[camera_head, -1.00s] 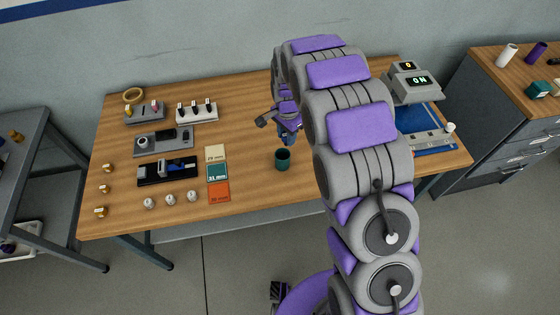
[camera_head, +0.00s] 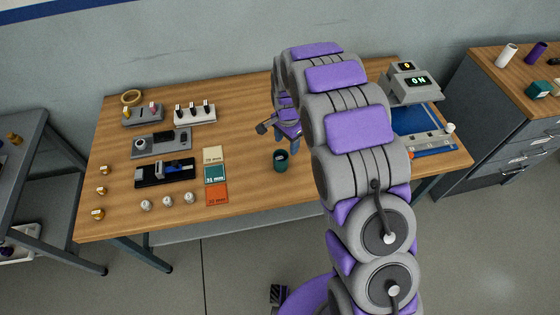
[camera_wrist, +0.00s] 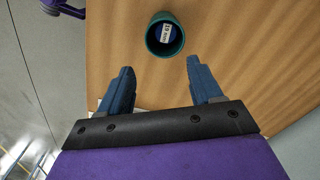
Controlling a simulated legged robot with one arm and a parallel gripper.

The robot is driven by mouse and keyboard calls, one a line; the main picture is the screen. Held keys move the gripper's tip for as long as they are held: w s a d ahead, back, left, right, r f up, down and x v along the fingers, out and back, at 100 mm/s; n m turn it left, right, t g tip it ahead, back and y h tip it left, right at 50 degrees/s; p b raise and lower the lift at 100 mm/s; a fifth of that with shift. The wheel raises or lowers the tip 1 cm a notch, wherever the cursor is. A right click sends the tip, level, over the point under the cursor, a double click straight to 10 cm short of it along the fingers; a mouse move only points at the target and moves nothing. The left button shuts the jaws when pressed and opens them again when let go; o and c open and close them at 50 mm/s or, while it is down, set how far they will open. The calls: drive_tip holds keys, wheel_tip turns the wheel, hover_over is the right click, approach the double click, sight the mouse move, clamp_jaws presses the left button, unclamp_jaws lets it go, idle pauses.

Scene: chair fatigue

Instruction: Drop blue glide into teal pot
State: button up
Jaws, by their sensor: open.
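The teal pot (camera_head: 281,165) stands upright on the wooden table, to the right of the coloured cards. In the wrist view the pot (camera_wrist: 151,48) is just ahead of the fingertips, and I look down into its mouth. A round blue piece with a white label, which looks like the blue glide (camera_wrist: 161,41), lies inside the pot. The label's text is too small to read surely. My gripper (camera_wrist: 159,68) is open, with nothing between its two blue fingers. In the head view my gripper (camera_head: 288,146) is above and behind the pot, partly hidden by my arm.
Gray trays (camera_head: 142,117) with small parts, a black tray (camera_head: 150,181), coloured cards (camera_head: 217,194) and several small knobs (camera_head: 168,199) fill the table's left side. A scale (camera_head: 412,82) and blue mat (camera_head: 415,117) are at the right. The table around the pot is clear.

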wheel_tip(320, 180, up, 17)
drive_tip(key=p, duration=0.2)
drive_tip(key=shift+r+p, duration=0.15)
drive_tip(key=shift+p, duration=0.15)
drive_tip(key=shift+w, duration=0.1)
idle(0.3)
drive_tip(key=s+d+r+n, duration=0.2)
drive_tip(key=s+d+r, duration=0.3)
drive_tip(key=s, duration=0.4)
drive_tip(key=s+d+r+n, duration=0.2)
drive_tip(key=s+d+r, duration=0.1)
drive_tip(key=s+d, duration=0.4)
drive_tip(key=s+d+f+n+g, duration=0.1)
drive_tip(key=s+d+n, duration=0.1)
drive_tip(key=s, duration=1)
drive_tip(key=s+d+f+n, duration=0.1)
drive_tip(key=s+d+n, duration=0.1)
drive_tip(key=s, duration=1)
drive_tip(key=shift+n+g, duration=0.4)
